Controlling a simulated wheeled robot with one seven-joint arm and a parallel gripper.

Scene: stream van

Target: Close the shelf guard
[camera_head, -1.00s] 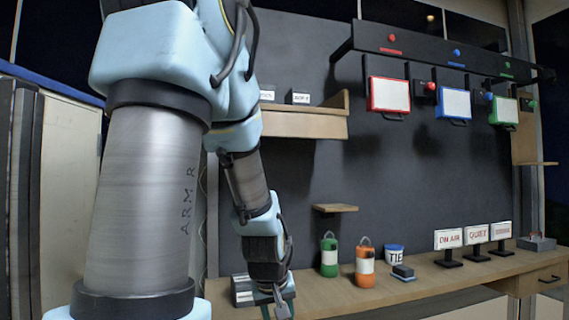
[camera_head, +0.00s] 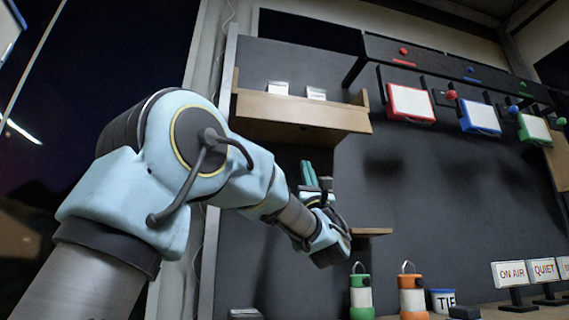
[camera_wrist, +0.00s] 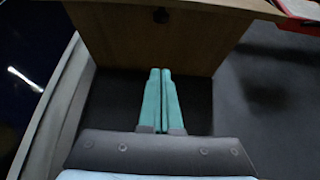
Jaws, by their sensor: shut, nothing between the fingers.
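The wooden shelf (camera_head: 300,112) is on the dark back wall at upper left, with a plain wooden front board and raised right end. I cannot tell which part is the guard or how it stands.
Two small white cards (camera_head: 278,88) (camera_head: 316,93) stand on the shelf. A small wooden ledge (camera_head: 371,232) is right of my wrist. Green (camera_head: 361,298) and orange (camera_head: 412,300) lanterns stand below. Red (camera_head: 410,103), blue (camera_head: 480,117) and green (camera_head: 534,128) framed panels hang at right.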

